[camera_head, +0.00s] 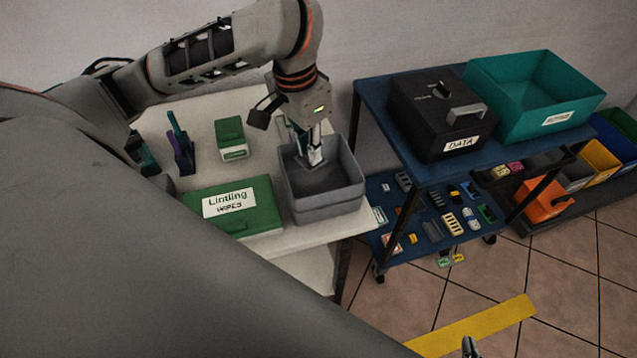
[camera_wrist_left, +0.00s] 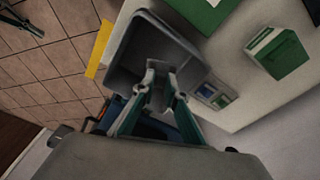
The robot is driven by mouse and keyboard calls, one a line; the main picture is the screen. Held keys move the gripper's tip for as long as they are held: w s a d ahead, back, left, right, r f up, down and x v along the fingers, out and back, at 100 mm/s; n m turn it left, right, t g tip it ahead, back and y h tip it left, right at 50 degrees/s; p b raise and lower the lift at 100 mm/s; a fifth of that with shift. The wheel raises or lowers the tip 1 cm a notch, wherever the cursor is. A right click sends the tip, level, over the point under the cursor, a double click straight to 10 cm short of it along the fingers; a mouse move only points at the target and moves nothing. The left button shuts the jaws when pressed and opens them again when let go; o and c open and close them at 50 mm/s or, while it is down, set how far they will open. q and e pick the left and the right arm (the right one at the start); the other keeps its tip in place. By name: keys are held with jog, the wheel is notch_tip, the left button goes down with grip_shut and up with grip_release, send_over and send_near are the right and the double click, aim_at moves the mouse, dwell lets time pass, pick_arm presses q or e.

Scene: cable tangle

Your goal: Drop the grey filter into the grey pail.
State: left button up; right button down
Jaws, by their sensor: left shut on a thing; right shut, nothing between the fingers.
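The grey pail (camera_head: 326,206) is an open square bin at the right end of the white table. It also shows in the left wrist view (camera_wrist_left: 122,58), under the fingers. My left gripper (camera_head: 315,157) points down into the pail's opening, its fingertips at about rim height or just below. In the left wrist view, my left gripper (camera_wrist_left: 159,72) is shut on a small grey thing, the grey filter (camera_wrist_left: 158,97), which is mostly hidden between the fingers. Only the tip of my right gripper (camera_head: 470,347) shows at the bottom edge; it is shut and empty.
A green wipes box (camera_head: 262,218) stands just left of the pail, and a smaller green box (camera_head: 230,132) behind it. A blue cart (camera_head: 372,100) to the right holds a black DATA box (camera_head: 425,128) and a teal bin (camera_head: 530,105). Several small parts lie on its lower shelf.

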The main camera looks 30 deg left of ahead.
jog(key=shift+s+d+f, duration=0.1)
jog(key=shift+s+f, duration=0.1)
jog(key=shift+f, duration=0.15)
pick_arm(q)
jog(key=o, duration=0.8)
jog(key=shift+o, duration=0.2)
pick_arm(e)
jog(key=shift+d+r, duration=0.1)
jog(key=shift+r, duration=0.05)
pick_arm(q)
notch_tip(320, 180, up, 12)
jog(key=s, duration=0.1)
jog(key=shift+s+a, duration=0.2)
jog(key=shift+a, duration=0.05)
pick_arm(e)
jog(key=shift+w, duration=0.1)
pick_arm(q)
jog(key=shift+f, duration=0.1)
